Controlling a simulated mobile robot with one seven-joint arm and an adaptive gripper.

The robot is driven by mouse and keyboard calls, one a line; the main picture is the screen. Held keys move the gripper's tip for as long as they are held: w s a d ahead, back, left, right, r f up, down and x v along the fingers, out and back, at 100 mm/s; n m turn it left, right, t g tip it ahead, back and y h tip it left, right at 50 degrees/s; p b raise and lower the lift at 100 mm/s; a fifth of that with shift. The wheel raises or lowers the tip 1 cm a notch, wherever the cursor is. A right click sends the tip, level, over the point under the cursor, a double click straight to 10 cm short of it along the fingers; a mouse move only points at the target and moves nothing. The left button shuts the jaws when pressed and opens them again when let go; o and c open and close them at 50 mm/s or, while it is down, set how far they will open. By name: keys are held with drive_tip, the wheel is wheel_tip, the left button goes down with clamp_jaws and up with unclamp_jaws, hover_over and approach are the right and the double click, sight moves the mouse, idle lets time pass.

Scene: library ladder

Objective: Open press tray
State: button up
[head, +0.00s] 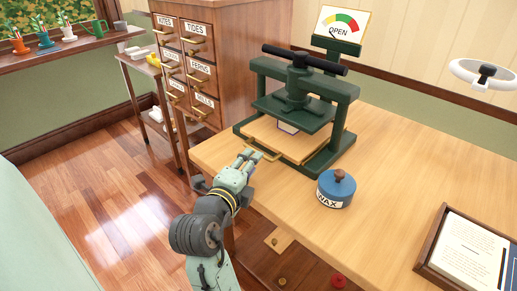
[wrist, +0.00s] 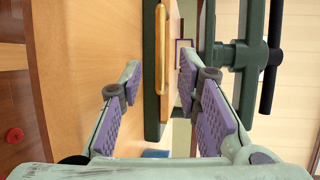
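The green press (head: 300,95) stands on the wooden table, with a dark screw bar on top. Its pale wooden tray (head: 303,150) lies low between the posts under the plate, with a small white-and-blue block (head: 288,128) on it. A brass handle (head: 262,151) is on the tray's front edge. My gripper (head: 250,157) is at this handle. In the wrist view the handle (wrist: 163,50) appears between the two purple-padded fingers of my gripper (wrist: 160,75), with gaps on both sides. The fingers are apart, and I cannot tell how deep the handle sits between them.
A blue wax pot (head: 336,188) stands on the table right of my gripper. A framed tray of papers (head: 470,250) lies at the right. A drawer cabinet (head: 225,50) stands behind left. Bare tabletop (head: 410,160) lies right of the press.

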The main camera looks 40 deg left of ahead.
drive_tip(key=p+x, duration=0.1)
drive_tip(key=x, duration=0.5)
drive_tip(key=shift+w+a, duration=0.15)
drive_tip(key=shift+w, duration=0.2)
clamp_jaws()
drive_tip(key=shift+f, duration=0.1)
idle(0.4)
